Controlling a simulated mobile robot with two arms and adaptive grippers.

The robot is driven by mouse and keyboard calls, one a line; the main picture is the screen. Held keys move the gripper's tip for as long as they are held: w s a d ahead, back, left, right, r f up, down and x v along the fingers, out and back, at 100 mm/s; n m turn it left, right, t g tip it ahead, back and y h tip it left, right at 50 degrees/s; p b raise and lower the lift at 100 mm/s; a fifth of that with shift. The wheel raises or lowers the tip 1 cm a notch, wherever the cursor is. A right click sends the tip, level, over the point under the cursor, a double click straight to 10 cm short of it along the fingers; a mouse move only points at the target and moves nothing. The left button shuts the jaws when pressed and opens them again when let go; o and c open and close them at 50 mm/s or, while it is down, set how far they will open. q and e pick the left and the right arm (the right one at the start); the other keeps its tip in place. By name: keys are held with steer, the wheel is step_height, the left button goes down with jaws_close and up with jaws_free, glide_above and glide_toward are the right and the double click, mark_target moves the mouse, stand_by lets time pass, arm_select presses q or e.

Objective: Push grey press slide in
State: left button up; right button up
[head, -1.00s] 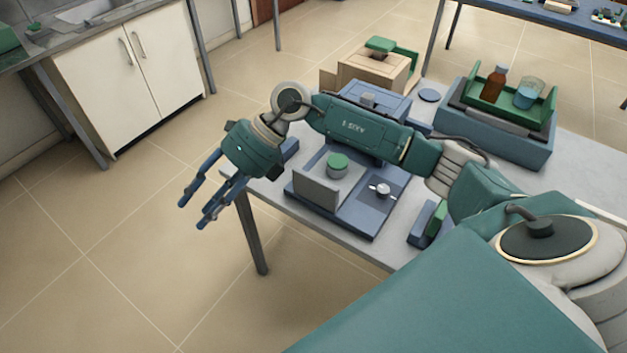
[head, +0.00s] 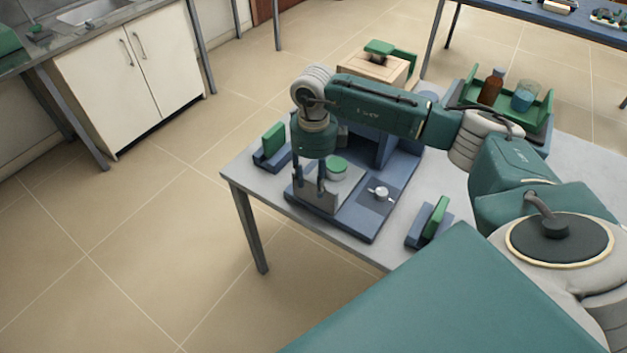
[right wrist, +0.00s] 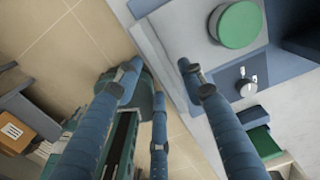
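The grey press slide (head: 347,189) is a flat plate with an upright front lip. It sticks out from the blue press (head: 400,160) at the table's front-left edge. A round grey piece with a green top (head: 337,164) stands on it; the green top also shows in the right wrist view (right wrist: 238,25). My right gripper (head: 311,194) points down at the slide's front lip and partly hides it. My left gripper is out of view.
A silver knob (head: 381,193) sits on the press base right of the slide. Blue holders with green blocks stand left (head: 272,145) and right (head: 433,220). A green tray (head: 545,112) holds a brown bottle (head: 491,88) and a beaker (head: 525,97). Floor is open in front.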

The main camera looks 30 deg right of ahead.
steer(key=shift+f, duration=1)
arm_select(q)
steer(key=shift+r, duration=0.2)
arm_select(e)
steer(key=shift+c, duration=0.2)
